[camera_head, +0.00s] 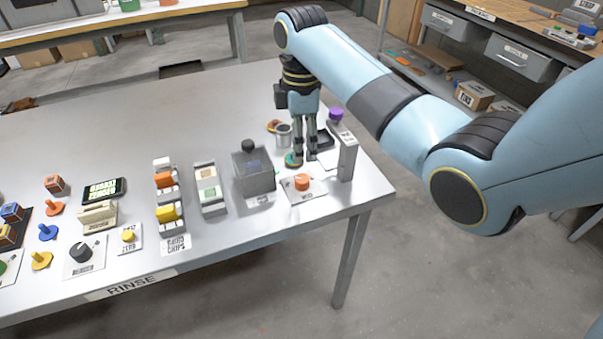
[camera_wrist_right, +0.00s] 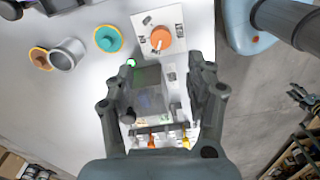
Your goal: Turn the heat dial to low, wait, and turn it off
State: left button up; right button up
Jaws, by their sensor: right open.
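The heat dial (camera_head: 302,182) is an orange knob on a white labelled plate near the table's right front corner. In the right wrist view the dial (camera_wrist_right: 160,38) is near the top, with a white pointer mark; I cannot read its setting for sure. My right gripper (camera_head: 305,162) points down just behind the plate in the head view, apart from the dial. In the right wrist view the right gripper (camera_wrist_right: 163,75) has its fingers spread wide, with nothing held between them. My left gripper is out of view.
A grey box with a black knob (camera_head: 253,172) stands left of the dial. A post with a purple top (camera_head: 346,155) stands close on its right. A metal cup (camera_head: 284,136) and a teal-and-orange disc (camera_wrist_right: 109,39) are near the gripper. The table (camera_head: 100,150) has free room behind.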

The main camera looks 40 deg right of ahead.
aim_at(302, 178)
notch_tip(302, 178, down, 10)
jog(key=shift+s+f+b, duration=0.1)
jog(key=shift+f+b, duration=0.05)
jog(key=shift+b, duration=0.4)
grip_shut()
